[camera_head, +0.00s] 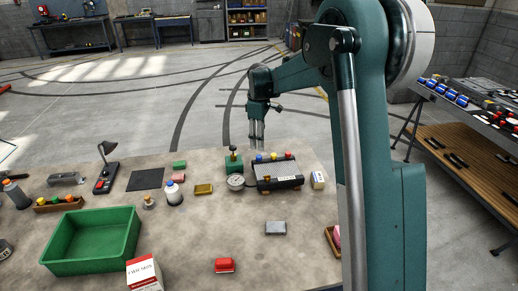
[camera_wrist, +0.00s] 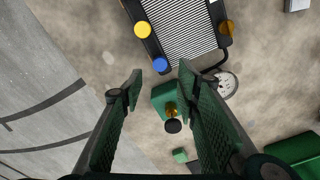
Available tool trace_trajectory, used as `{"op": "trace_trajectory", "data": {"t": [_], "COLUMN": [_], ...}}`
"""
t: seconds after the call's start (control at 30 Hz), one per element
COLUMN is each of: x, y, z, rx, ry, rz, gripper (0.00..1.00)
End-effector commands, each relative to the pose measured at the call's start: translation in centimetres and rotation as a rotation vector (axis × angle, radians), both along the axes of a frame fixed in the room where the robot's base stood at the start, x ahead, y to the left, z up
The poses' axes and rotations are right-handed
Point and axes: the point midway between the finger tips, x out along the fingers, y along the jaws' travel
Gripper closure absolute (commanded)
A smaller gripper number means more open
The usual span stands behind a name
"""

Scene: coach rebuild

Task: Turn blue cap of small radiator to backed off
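My gripper (camera_head: 257,142) points down above the blue cap. In the wrist view my gripper (camera_wrist: 160,72) is open, with the cap framed between its fingertips and nothing held. Any mark on the cap is too small to read.
A green block with a brass fitting and black knob (camera_head: 234,164) stands just left of the radiator; it also shows between my fingers (camera_wrist: 163,98). A round gauge (camera_head: 235,182) is close by. A green bin (camera_head: 92,240) stands at the left.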

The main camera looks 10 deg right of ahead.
Motion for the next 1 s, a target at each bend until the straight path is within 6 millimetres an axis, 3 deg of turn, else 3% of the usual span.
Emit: {"op": "trace_trajectory", "data": {"t": [0.1, 0.33, 1.0], "x": [0.0, 0.0, -0.5], "y": [0.0, 0.0, -0.1], "z": [1.8, 3.9, 4.8], "rx": [0.0, 0.0, 0.0], "ry": [0.0, 0.0, -0.007], "rz": [0.0, 0.0, -0.011], "gripper": [0.68, 0.68, 0.68]}}
